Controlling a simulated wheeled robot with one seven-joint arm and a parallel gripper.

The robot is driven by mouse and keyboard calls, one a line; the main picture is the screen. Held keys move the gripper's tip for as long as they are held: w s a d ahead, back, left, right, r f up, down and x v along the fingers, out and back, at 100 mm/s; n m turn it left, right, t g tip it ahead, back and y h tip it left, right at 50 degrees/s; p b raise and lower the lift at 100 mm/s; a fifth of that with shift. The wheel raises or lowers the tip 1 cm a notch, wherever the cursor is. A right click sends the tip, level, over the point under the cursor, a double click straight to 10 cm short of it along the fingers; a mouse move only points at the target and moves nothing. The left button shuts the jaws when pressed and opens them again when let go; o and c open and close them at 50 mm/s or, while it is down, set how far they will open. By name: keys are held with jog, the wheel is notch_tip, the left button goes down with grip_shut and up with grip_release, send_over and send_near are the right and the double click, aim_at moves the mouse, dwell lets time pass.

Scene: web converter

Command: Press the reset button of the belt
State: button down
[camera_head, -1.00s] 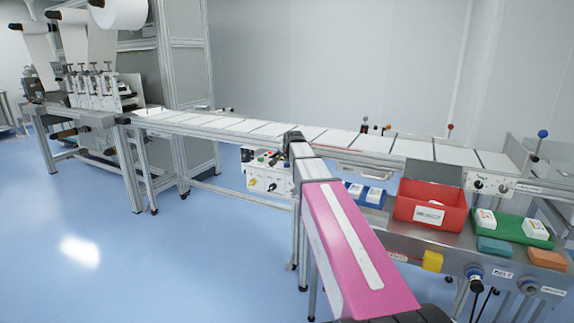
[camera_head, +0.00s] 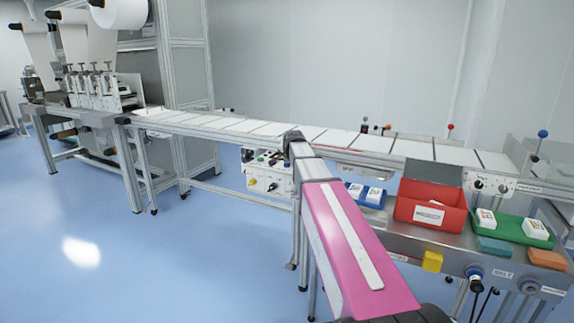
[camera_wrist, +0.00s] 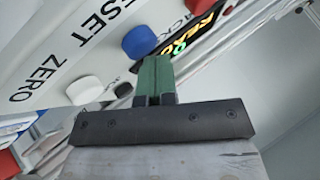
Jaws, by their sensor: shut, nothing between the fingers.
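My gripper (camera_wrist: 153,68) is shut and empty, its green fingers together in the wrist view. A round blue button (camera_wrist: 138,42) is just beyond and left of the fingertips. The fingertips overlap its lower right edge in the picture; I cannot tell if they touch it. The "RESET" label (camera_wrist: 92,18) is left of the blue button on the pale panel. A white button (camera_wrist: 85,90) sits lower left, beside the "ZERO" label (camera_wrist: 35,80). In the head view, the white control box (camera_head: 268,176) is below the belt (camera_head: 232,124), left of my arm. My fingertips are hidden there.
A lit display (camera_wrist: 197,32) is right of the blue button. In the head view, a red bin (camera_head: 428,203), a blue tray (camera_head: 372,205) and a green tray (camera_head: 508,227) stand on the metal bench to the right. The blue floor (camera_head: 120,235) is clear at left.

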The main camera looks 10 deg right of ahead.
aim_at(288, 164)
jog(key=shift+r, duration=0.7)
jog(key=shift+r, duration=0.1)
jog(key=shift+r, duration=2.4)
jog(key=shift+s, duration=0.15)
